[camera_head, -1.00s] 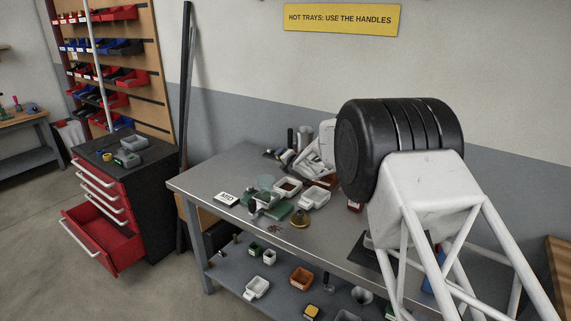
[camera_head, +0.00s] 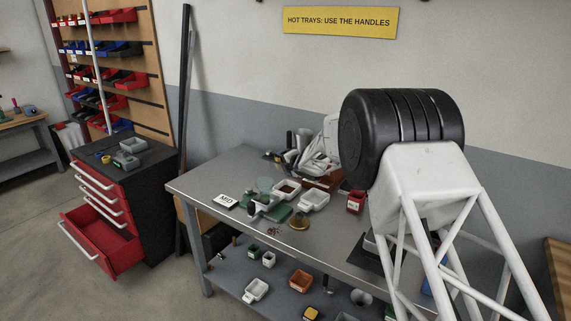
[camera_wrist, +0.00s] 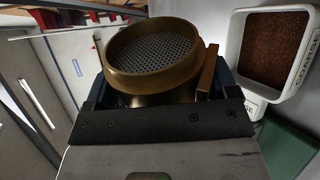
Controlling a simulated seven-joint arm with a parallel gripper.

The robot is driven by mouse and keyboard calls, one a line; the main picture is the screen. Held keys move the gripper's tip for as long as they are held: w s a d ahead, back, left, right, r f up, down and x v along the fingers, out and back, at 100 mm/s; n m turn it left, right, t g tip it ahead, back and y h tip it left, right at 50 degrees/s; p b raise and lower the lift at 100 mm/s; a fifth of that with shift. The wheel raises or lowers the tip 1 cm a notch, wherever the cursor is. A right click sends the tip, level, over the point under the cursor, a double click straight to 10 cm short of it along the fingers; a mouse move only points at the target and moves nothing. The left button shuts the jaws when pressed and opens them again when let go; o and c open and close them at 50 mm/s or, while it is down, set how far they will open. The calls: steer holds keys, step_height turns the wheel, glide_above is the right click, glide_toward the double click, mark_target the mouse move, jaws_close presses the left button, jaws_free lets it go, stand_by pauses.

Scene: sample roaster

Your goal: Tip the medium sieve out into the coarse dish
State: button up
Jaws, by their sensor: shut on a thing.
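A round brass sieve (camera_wrist: 152,58) with a side tab is held in my gripper (camera_wrist: 165,92) in the wrist view. The gripper is shut on it. The sieve's perforated mesh faces the camera and looks bare; I see no grains on it. A white dish (camera_wrist: 237,60) with brown grains is to the right, apart from the sieve. Its label seems to read COARSE, though it is turned and partly cut off. In the head view, a white dish with dark contents (camera_head: 289,196) stands on the table. My gripper and the held sieve are hard to make out there.
A green mat or tray (camera_wrist: 288,148) is near the dish. On the table are another white dish (camera_head: 315,200), a MID card (camera_head: 226,200), a brass-coloured round thing (camera_head: 299,222) and a red container (camera_head: 355,202). The table's left end (camera_head: 205,180) is clear.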

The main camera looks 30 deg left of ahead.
steer(key=shift+r, duration=0.1)
stand_by(0.3)
steer(key=shift+r, duration=0.35)
steer(key=shift+w+d, duration=0.1)
steer(key=shift+w, duration=0.05)
steer(key=shift+w+d+m+g+y, duration=0.1)
steer(key=shift+w+m+g+y, duration=0.2)
steer(key=shift+m+g, duration=0.55)
steer(key=shift+r, duration=0.45)
